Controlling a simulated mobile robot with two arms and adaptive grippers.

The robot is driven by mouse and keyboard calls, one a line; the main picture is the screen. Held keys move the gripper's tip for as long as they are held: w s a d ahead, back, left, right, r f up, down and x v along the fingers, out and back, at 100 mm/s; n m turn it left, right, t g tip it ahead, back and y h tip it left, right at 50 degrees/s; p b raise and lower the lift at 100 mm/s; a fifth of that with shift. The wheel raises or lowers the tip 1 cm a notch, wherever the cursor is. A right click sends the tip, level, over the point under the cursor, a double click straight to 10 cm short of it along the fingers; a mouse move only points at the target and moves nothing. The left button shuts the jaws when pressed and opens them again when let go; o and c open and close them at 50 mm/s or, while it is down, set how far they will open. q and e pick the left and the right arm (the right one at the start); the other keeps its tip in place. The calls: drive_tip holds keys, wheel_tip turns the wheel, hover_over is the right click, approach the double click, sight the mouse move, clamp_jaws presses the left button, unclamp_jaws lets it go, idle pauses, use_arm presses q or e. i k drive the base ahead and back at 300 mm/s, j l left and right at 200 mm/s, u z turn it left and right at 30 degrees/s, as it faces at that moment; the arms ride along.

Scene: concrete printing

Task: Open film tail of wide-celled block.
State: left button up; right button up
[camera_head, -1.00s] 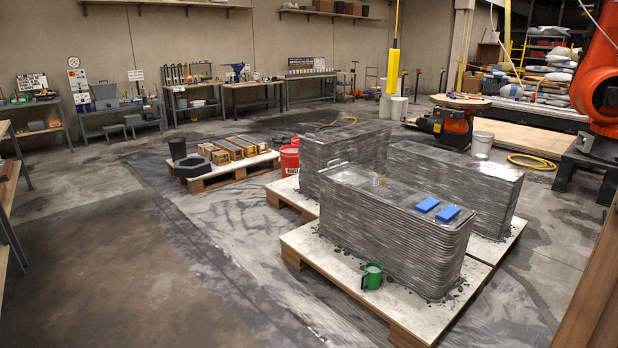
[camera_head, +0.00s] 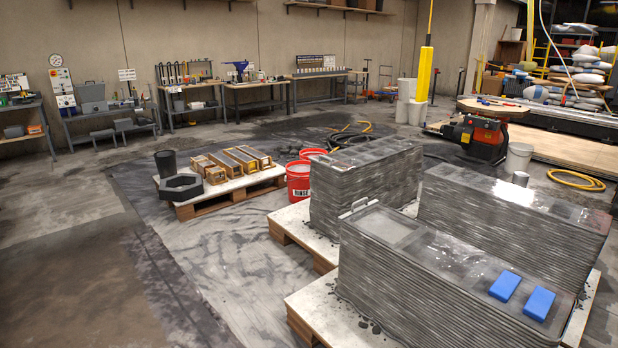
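Three grey layered concrete blocks stand on pallets at the right. The nearest block (camera_head: 430,275) has a clear film over its top, with two blue pads (camera_head: 520,293) lying on its right end and a small handle-like piece at its far left corner. A second block (camera_head: 510,215) stands behind it to the right. A third block (camera_head: 365,180) stands further back to the left, also with a shiny top. I cannot tell from here which block is wide-celled, and no film tail is clear. Neither of my grippers is in view.
Red buckets (camera_head: 298,182) stand between. A yellow hose (camera_head: 576,180) lies at right. The floor at left is clear.

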sight(353, 211)
drive_tip(key=i, duration=1.3)
drive_tip(key=j+u, duration=0.05)
